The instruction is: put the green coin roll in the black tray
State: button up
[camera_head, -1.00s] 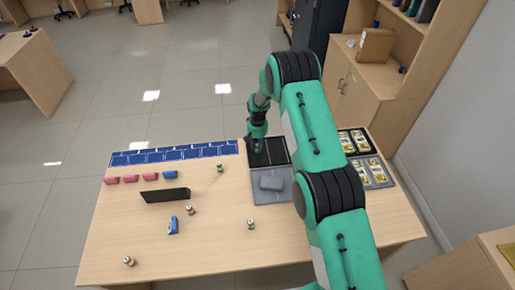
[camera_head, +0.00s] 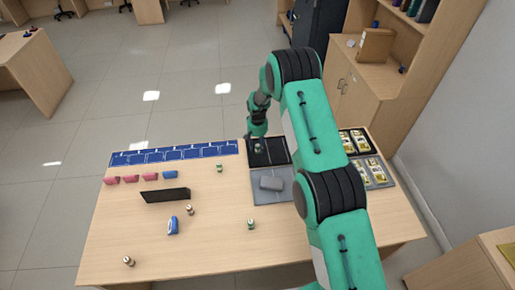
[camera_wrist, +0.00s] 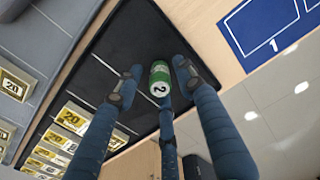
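A green coin roll (camera_head: 257,148) with white bands is in the left part of the black tray (camera_head: 277,150), in the head view. In the wrist view the roll (camera_wrist: 160,78) shows a "2" and lies between my fingers, over the dark tray floor. My gripper (camera_head: 256,128) is just beyond and above the roll. Its fingers (camera_wrist: 157,82) are spread, with gaps visible on both sides of the roll. Two more green rolls stand on the table, one (camera_head: 219,168) near the blue mat and one (camera_head: 251,224) nearer the front.
Banknote trays (camera_head: 377,171) are right of my arm. The front table is mostly clear.

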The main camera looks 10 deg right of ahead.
notch_tip(320, 180, up, 11)
dwell(0.6)
jog(key=shift+r, duration=0.1)
dwell(0.6)
notch_tip(320, 180, up, 20)
jog(key=t, duration=0.1)
send_over(258, 145)
jog(key=s+d, duration=0.2)
jog(key=s, duration=0.5)
jog(key=s+d+r+t, duration=0.2)
jog(key=s+d+r, duration=0.1)
jog(key=s+r, duration=1.2)
jog(key=s+d+r+t, duration=0.1)
jog(key=s+r, duration=0.4)
jog(key=s, duration=0.2)
jog(key=s+d+r, duration=0.1)
jog(key=s+r, duration=0.4)
jog(key=s, duration=0.3)
jog(key=s+d+t, duration=0.1)
jog(key=s, duration=1.7)
jog(key=shift+d+f+t, duration=0.15)
jog(key=shift+f+t, duration=0.15)
